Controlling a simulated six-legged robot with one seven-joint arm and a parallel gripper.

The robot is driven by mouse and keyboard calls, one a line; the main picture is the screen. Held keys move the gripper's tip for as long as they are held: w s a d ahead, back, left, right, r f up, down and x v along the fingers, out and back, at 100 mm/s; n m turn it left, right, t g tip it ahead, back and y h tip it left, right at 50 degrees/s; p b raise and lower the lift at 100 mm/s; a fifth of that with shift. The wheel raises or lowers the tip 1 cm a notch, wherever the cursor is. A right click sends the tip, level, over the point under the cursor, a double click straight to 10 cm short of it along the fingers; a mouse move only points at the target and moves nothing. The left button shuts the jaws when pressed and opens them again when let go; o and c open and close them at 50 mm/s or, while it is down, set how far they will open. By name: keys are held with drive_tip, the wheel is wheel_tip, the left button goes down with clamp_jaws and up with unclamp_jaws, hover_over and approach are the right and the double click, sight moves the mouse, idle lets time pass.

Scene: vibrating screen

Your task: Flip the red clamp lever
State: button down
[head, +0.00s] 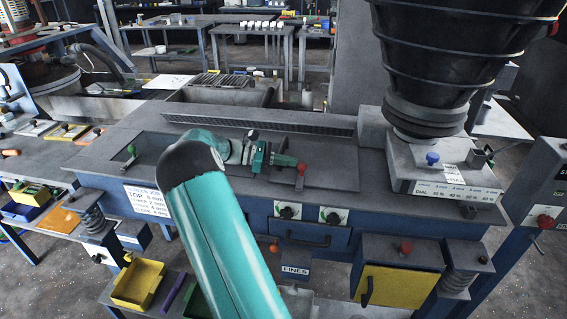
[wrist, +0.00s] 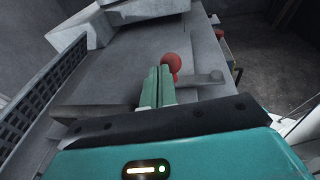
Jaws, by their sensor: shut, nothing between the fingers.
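The red clamp lever (head: 301,169) stands on the grey deck of the machine, at the left edge of a raised square plate. In the wrist view its red knob (wrist: 171,62) shows just beyond my fingertips, with a flat grey bar (wrist: 203,77) beside it. My gripper (head: 296,163) reaches across the deck from the left, its green fingers together and empty. In the wrist view the fingers (wrist: 158,72) point at the knob; they look very close to it, and I cannot tell if they touch. The lower part of the lever is partly hidden behind the fingers.
A green-knobbed lever (head: 131,150) stands on the left of the deck. A slotted grille (head: 260,124) runs along the back. The plate right of the lever is clear.

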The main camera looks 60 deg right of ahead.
drive_tip(key=shift+s+d, duration=0.2)
idle(0.5)
drive_tip(key=shift+w, duration=0.1)
drive_tip(key=v, duration=1.4)
drive_tip(key=s+a+r+m+t+y, duration=0.1)
drive_tip(key=s+a+r+t+y, duration=0.2)
drive_tip(key=a, duration=0.5)
drive_tip(key=s+a+r+m+t, duration=0.1)
drive_tip(key=s+a+r+t, duration=0.1)
drive_tip(key=a+t, duration=0.4)
drive_tip(key=s+a+r+m+t+y, duration=0.1)
drive_tip(key=s+a+r+t+y, duration=0.15)
drive_tip(key=a, duration=0.65)
drive_tip(key=s+a+m+t+y, duration=0.1)
drive_tip(key=s+a+t, duration=0.2)
drive_tip(key=a, duration=0.6)
drive_tip(key=s+a+m+t+y, duration=0.2)
drive_tip(key=s+a+t, duration=0.2)
drive_tip(key=s+a, duration=0.4)
drive_tip(key=shift+s+a+f+m, duration=0.25)
drive_tip(key=shift+s+a+m, duration=0.05)
drive_tip(key=shift+a, duration=0.9)
